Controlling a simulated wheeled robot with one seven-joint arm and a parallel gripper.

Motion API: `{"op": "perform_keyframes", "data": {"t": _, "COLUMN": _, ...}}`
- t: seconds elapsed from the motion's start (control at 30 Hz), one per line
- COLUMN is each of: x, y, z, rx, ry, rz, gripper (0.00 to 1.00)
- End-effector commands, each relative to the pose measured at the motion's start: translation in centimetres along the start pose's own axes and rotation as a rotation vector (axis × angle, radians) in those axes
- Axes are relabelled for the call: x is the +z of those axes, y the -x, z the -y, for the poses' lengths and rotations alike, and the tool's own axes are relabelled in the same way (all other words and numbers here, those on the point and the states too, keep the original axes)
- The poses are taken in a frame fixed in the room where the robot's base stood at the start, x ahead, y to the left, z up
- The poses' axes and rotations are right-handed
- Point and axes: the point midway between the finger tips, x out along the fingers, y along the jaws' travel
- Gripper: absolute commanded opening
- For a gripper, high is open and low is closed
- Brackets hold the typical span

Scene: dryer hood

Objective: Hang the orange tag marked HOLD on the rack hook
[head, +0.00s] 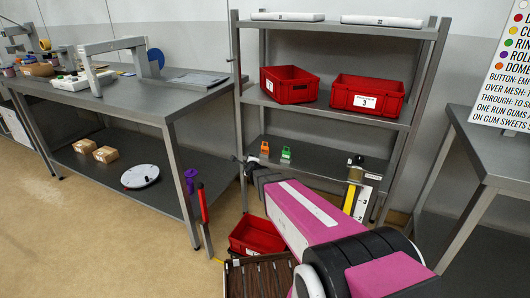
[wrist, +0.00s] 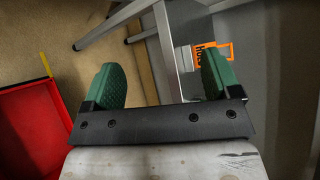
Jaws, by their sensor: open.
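The orange tag (head: 264,147) stands on the rack's lower shelf (head: 325,163), left of a green tag (head: 286,153). In the wrist view the orange tag (wrist: 200,56) shows its HOLD lettering, partly behind my right finger. My gripper (wrist: 160,82) is open, its two green fingers wide apart with nothing between them. The tag lies beyond the fingers and toward the right one, not between them. In the head view my gripper (head: 246,161) is small and dark at the shelf's left front. I cannot clearly make out the rack hook.
Red bins (head: 367,95) stand on the rack's middle shelf. A rack post shows in the wrist view (wrist: 167,50), between my fingers and farther off. A red bin (head: 255,235) sits low by the rack, and a workbench (head: 130,95) stands left.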

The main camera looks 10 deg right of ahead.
Motion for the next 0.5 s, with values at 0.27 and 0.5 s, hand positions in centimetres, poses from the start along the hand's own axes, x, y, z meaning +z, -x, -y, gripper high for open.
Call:
{"op": "perform_keyframes", "data": {"t": 0.27, "x": -1.2, "y": -5.7, "z": 2.2, "rx": -0.408, "ry": -0.684, "rz": -0.076, "gripper": 0.83}}
{"op": "perform_keyframes", "data": {"t": 0.5, "x": -3.3, "y": -7.0, "z": 2.0, "rx": -0.723, "ry": -1.114, "rz": -0.088, "gripper": 0.83}}
